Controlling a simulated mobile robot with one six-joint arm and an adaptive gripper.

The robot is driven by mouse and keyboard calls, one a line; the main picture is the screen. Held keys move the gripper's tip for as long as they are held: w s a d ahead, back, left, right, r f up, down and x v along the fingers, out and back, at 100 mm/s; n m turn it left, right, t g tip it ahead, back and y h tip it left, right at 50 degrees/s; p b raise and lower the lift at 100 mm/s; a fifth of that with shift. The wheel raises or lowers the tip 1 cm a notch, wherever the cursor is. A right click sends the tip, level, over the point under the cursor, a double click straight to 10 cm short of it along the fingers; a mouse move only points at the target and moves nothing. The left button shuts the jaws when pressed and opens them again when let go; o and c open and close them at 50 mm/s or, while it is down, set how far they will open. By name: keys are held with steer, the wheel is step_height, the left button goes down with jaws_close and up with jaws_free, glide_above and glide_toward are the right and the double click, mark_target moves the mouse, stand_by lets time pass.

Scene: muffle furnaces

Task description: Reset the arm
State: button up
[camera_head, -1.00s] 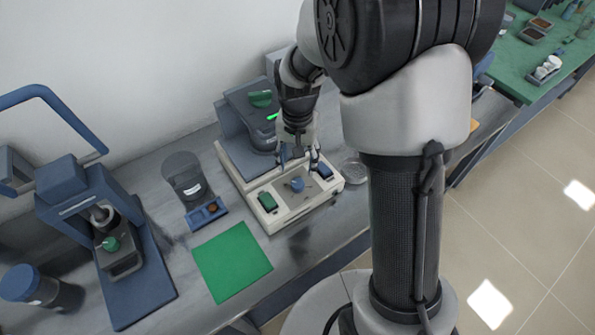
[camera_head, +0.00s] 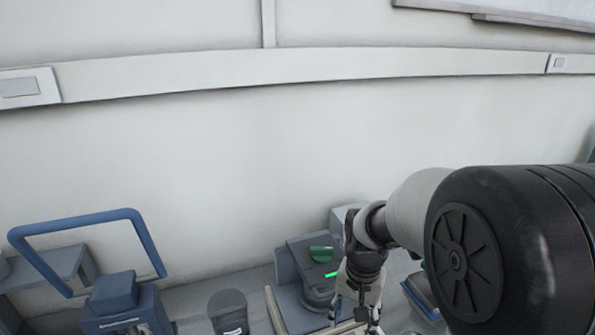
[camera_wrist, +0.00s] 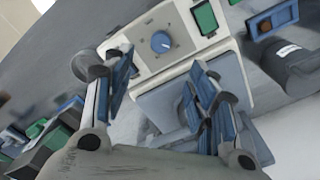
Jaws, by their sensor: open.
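My arm reaches in from the right in the head view. Beyond the fingers lies a cream control panel (camera_wrist: 185,55) with a blue dial (camera_wrist: 161,42) and a green switch (camera_wrist: 205,17). The fingers look above the device; contact cannot be told.
A blue-framed press (camera_head: 125,310) stands at the lower left. A dark grey container (camera_head: 228,310) stands between it and the device. In the wrist view a grey cylinder with a white label (camera_wrist: 290,62) is at the right.

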steer(key=s+r+n+t, duration=0.2)
steer(key=s+r, duration=0.4)
steer(key=s, duration=0.4)
steer(key=s+r+n+t, duration=0.2)
steer(key=s+r+n, duration=0.1)
steer(key=s+r, duration=0.4)
steer(key=s, duration=0.3)
steer(key=shift+s+d+r, duration=0.15)
steer(key=shift+s+r, duration=0.15)
steer(key=shift+s, duration=0.05)
steer(key=shift+c, duration=0.5)
